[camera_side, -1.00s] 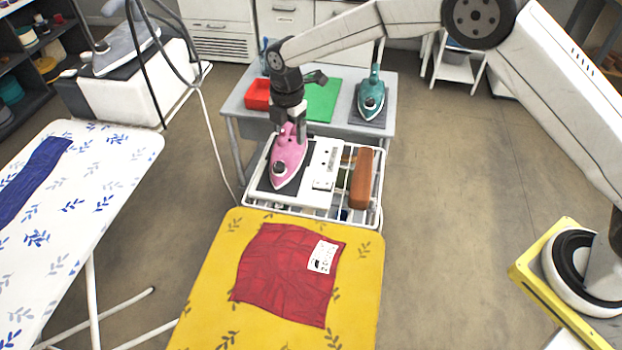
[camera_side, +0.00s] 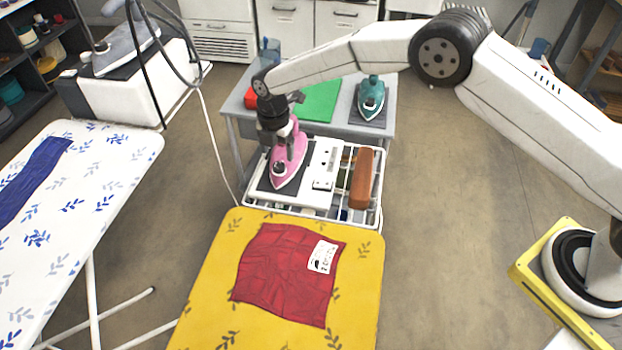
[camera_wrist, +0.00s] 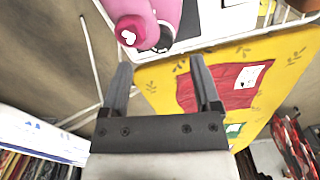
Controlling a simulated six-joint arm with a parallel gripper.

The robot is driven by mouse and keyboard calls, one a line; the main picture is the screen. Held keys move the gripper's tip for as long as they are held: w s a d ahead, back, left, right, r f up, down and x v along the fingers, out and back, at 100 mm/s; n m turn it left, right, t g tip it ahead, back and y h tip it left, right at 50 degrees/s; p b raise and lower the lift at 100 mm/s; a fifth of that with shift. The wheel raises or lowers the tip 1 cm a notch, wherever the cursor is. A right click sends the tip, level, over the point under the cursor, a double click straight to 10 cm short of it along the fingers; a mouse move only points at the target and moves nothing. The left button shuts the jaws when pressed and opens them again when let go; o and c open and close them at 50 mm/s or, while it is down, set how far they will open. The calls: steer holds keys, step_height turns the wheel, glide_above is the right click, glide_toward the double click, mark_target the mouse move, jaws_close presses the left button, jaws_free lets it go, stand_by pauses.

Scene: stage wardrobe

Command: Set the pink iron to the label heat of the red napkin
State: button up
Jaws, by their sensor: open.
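The pink iron (camera_side: 289,172) lies on a dark pad on the white rack behind the yellow ironing board. In the wrist view, its pink body (camera_wrist: 184,16) and a red round part with a white mark (camera_wrist: 128,31) show at the top. The red napkin (camera_side: 278,278) lies on the yellow board, with a white label (camera_side: 322,256) at its upper right; the label's marks are too small to read. My gripper (camera_wrist: 160,65) is open and empty, its fingertips just short of the red part in the wrist view. In the side view it is over the iron's far end, partly hiding it.
The rack also holds a white device (camera_side: 324,180) and a brown block (camera_side: 361,180). Behind it, a grey table (camera_side: 240,118) carries a teal iron (camera_side: 371,97), a green mat (camera_side: 318,102) and a red container.

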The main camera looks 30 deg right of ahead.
mark_target(279, 165)
steer(key=shift+f, duration=2.1)
jaws_close()
